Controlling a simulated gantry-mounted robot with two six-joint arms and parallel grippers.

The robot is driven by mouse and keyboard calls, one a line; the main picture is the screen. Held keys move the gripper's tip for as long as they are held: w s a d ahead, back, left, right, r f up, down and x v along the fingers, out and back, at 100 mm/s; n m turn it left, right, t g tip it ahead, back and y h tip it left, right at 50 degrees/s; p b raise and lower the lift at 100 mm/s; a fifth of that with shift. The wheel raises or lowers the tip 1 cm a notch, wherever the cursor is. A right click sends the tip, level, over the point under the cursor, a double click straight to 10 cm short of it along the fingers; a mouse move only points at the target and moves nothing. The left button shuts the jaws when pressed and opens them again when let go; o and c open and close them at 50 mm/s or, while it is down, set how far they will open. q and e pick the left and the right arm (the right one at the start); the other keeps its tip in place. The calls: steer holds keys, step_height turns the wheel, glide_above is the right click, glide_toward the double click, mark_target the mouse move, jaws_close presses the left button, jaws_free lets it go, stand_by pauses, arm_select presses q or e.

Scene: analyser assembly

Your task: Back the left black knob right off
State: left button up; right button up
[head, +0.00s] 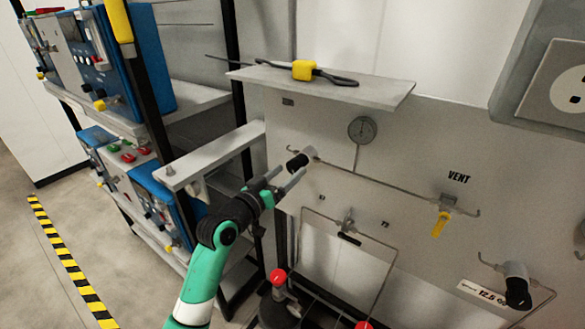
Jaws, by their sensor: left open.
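The left black knob (297,161) sits on a fitting on the grey panel, left of the round gauge. My left gripper (288,178) is just below and to the left of this knob, with its two fingers apart and nothing visible between them. Whether a finger touches the knob cannot be told. A second black knob (517,286) is at the lower right of the panel. My right gripper does not show.
A shelf (385,92) with a yellow-and-black tool (304,70) juts out above the panel. A yellow valve handle (440,224) hangs under VENT. A grey bracket (215,156) and blue instrument racks stand at left. Red knobs (277,276) are below.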

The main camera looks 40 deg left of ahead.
arm_select(q)
steer(key=shift+w+a, duration=0.2)
steer(key=shift+w, duration=1.25)
jaws_close()
